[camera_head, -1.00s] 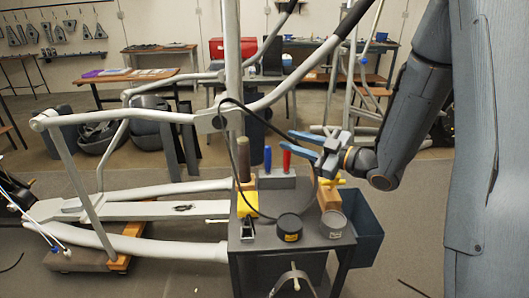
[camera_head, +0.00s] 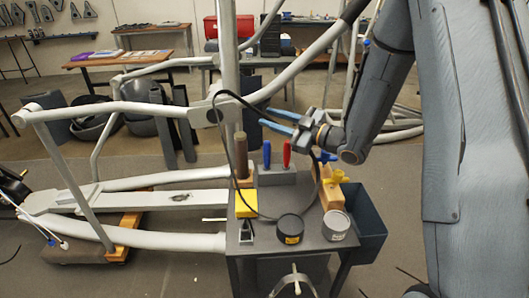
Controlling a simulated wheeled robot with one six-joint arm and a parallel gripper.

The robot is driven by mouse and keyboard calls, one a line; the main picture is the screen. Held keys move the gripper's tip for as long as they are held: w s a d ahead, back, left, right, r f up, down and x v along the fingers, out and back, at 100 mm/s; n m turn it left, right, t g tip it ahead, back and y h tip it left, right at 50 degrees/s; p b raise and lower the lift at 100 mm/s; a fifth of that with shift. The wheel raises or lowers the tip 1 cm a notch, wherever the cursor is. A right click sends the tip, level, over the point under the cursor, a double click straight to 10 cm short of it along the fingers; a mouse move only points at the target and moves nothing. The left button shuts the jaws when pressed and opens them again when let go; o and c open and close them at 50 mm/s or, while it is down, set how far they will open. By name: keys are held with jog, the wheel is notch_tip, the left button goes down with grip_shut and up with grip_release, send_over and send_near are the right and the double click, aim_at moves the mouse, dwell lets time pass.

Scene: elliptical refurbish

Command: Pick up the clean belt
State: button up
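The belt, a thin black loop (camera_head: 311,205), stands up over the grey cart top, leaning around the brown cylinder and the tool block. Its upper part rises to the left in front of the pale frame post. My gripper (camera_head: 263,117) comes in from the right above the cart, its two blue fingers pointing left and spread apart. The fingers overlap the upper right stretch of the loop in the picture. I cannot tell whether the belt passes between them or touches them.
The grey cart (camera_head: 290,248) also carries a brown cylinder (camera_head: 241,158), a yellow box (camera_head: 246,204), a black tin (camera_head: 290,228), a grey tin (camera_head: 336,225) and a block with blue and red-handled tools (camera_head: 276,176). A dark bin (camera_head: 362,215) hangs at its right. The elliptical's frame (camera_head: 150,240) stands left.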

jog(key=shift+x, duration=0.8)
jog(key=shift+c, duration=0.5)
grip_shut()
